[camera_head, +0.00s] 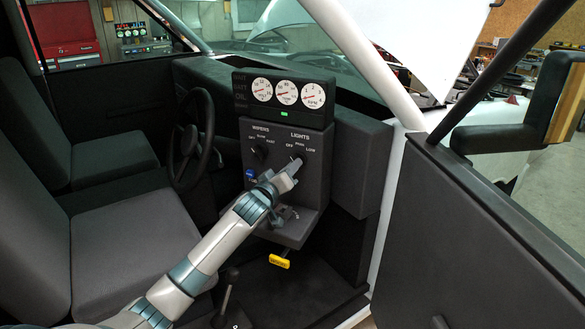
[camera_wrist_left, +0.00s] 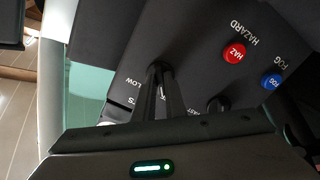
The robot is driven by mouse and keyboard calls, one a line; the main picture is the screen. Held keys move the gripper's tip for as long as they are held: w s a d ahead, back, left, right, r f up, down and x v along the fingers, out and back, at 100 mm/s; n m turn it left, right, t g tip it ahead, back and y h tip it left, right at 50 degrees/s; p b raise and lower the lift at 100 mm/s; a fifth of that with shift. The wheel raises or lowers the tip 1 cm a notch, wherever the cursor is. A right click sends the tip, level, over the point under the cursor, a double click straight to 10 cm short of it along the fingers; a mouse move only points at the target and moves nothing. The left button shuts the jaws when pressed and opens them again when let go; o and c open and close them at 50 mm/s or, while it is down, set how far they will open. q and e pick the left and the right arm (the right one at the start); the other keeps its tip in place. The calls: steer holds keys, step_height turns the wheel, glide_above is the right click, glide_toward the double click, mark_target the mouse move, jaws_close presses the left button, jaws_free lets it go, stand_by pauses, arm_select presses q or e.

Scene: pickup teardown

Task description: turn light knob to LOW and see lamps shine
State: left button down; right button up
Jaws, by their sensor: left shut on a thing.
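The dark dash panel (camera_head: 312,185) in the truck cab carries a WIPERS knob (camera_head: 258,152) at left and a LIGHTS dial marked OFF, PARK and LOW at right. My left gripper (camera_head: 295,164) reaches the LIGHTS dial from the front. In the left wrist view its two dark fingers (camera_wrist_left: 158,88) are shut on the light knob (camera_wrist_left: 158,67), just beside the LOW label. The fingers hide most of the knob, so I cannot tell which mark it points to. No truck lamps show in either view. My right gripper is out of view.
A red HAZ button (camera_wrist_left: 234,53) and a blue FOG button (camera_wrist_left: 271,81) sit near the knob. The steering wheel (camera_head: 204,140) is left of the panel. A yellow handle (camera_head: 279,261) hangs below. The open door (camera_head: 440,235) stands at right. A gauge cluster (camera_head: 247,84) is above.

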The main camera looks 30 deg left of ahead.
arm_select(q)
steer(key=shift+a+m+p, duration=0.15)
steer(key=shift+m+p, duration=0.25)
steer(key=shift+m, duration=7.3)
steer(key=c, duration=1.8)
jaws_free()
steer(key=shift+s, duration=0.1)
